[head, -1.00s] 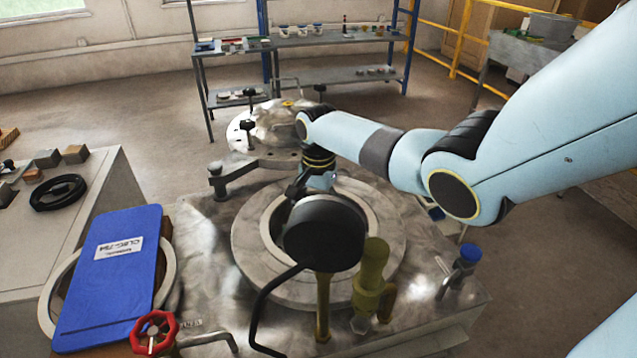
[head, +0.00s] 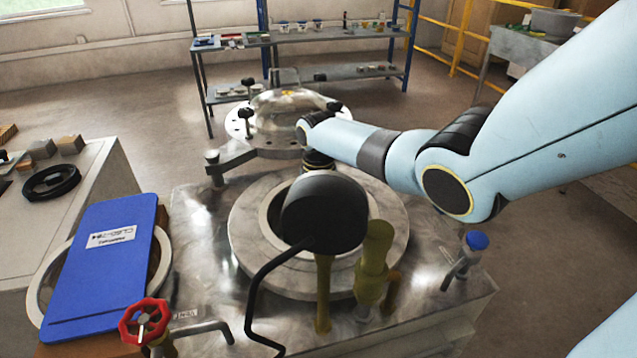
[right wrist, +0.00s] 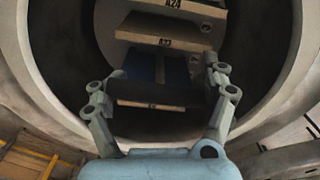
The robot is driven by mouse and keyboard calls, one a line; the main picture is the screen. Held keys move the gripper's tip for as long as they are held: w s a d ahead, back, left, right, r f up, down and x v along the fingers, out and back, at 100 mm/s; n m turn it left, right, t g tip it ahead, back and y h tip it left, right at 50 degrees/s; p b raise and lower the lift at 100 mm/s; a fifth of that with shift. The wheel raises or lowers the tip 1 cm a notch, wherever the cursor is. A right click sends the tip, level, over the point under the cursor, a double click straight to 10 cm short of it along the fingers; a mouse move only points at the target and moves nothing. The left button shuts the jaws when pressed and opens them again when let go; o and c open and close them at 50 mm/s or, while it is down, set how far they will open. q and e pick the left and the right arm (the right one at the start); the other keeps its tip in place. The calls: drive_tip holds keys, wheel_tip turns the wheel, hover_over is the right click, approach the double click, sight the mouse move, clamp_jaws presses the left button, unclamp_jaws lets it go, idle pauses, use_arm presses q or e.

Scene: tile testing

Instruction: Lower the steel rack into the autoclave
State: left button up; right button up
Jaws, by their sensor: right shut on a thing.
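The autoclave's round, pale metal mouth (head: 250,248) is open at the top of a steel bench. It also shows as a wide rim in the right wrist view (right wrist: 45,70). My right arm reaches over it from the right; in the head view its gripper is hidden behind a black round gauge. In the right wrist view my right gripper (right wrist: 162,88) is shut on a dark bar of the rack (right wrist: 155,94). Tan tiles (right wrist: 165,42) marked A23 and A24 show in the rack, within the mouth. The rack's lower part is hidden. My left gripper is out of view.
The black gauge (head: 325,212) and brass fittings (head: 373,262) stand at the mouth's front. The domed lid (head: 285,110) is swung back behind it. A blue clipboard (head: 98,268) and red valve wheel (head: 145,322) are at left. A blue-capped tap (head: 476,241) is at right.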

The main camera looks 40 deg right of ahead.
drive_tip(key=shift+w+f+b, duration=0.1)
drive_tip(key=shift+f+b, duration=1.5)
drive_tip(key=shift+f, duration=0.55)
drive_tip(key=shift+f+b, duration=0.45)
drive_tip(key=shift+f, duration=0.4)
drive_tip(key=o, duration=1.6)
drive_tip(key=shift+o, duration=0.4)
